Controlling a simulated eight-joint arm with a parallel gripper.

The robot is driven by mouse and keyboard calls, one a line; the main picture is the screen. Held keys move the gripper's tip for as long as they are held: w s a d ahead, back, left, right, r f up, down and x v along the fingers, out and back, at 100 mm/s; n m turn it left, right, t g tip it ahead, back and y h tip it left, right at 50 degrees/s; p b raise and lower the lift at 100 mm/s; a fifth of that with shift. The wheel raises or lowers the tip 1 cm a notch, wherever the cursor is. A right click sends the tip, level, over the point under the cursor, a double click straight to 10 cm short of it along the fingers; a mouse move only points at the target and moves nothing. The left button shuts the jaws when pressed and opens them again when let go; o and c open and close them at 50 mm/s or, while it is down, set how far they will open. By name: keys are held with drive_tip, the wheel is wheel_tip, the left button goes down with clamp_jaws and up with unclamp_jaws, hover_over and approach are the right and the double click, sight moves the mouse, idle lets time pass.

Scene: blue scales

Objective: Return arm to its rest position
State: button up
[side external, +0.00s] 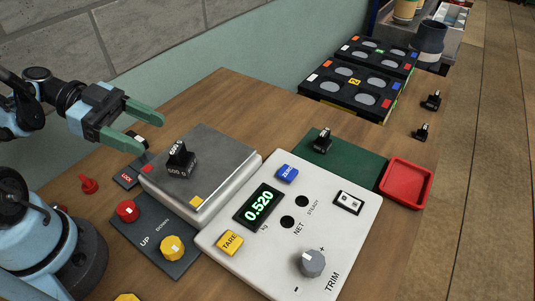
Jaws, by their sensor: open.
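My gripper (145,122) has green fingers and is open and empty. It hangs at the left above the table, to the left of the scale's grey weighing plate (215,155). A black weight marked 500 g (180,160) stands on the plate. The scale's white front panel (325,222) has a display (259,206) that reads 0.520 kg. Its blue ZERO button (287,173), yellow TARE button (230,242) and grey TRIM knob (312,263) are in view.
A green mat (345,150) holds one black weight (322,141), beside a red tray (405,184). Black racks (350,91) stand at the back. Two more black weights (421,132) are at the far right. An UP/DOWN panel (155,235) with red and yellow knobs sits in front of the plate.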

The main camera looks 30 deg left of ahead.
drive_tip(key=shift+s+a, duration=0.1)
drive_tip(key=shift+a, duration=0.05)
drive_tip(key=shift+w+f+n, duration=0.1)
drive_tip(key=shift+w+n, duration=0.15)
drive_tip(key=shift+n, duration=0.05)
drive_tip(key=w+f+n+y, duration=0.1)
drive_tip(key=n+y, duration=0.1)
drive_tip(key=w+a+f+n+y, duration=0.1)
drive_tip(key=w+n+y, duration=0.1)
drive_tip(key=w+f+n+y, duration=0.1)
drive_tip(key=w+n+y, duration=0.1)
drive_tip(key=y, duration=0.1)
drive_tip(key=shift+a+n, duration=0.2)
drive_tip(key=shift+n, duration=0.1)
drive_tip(key=shift+w+a+r+n+y, duration=0.2)
drive_tip(key=shift+w+n+y, duration=0.15)
drive_tip(key=shift+n+y, duration=0.35)
drive_tip(key=shift+w+r+n+t+y, duration=0.1)
drive_tip(key=shift+r+n+t+y, duration=0.1)
drive_tip(key=shift+n+t+y, duration=0.3)
drive_tip(key=shift+d+r+n+y, duration=0.2)
drive_tip(key=shift+r+n+y, duration=0.45)
drive_tip(key=shift+n+y, duration=0.3)
drive_tip(key=shift+d+r+n+t+y, duration=0.15)
drive_tip(key=shift+r+n+t+y, duration=0.55)
drive_tip(key=shift+n, duration=0.25)
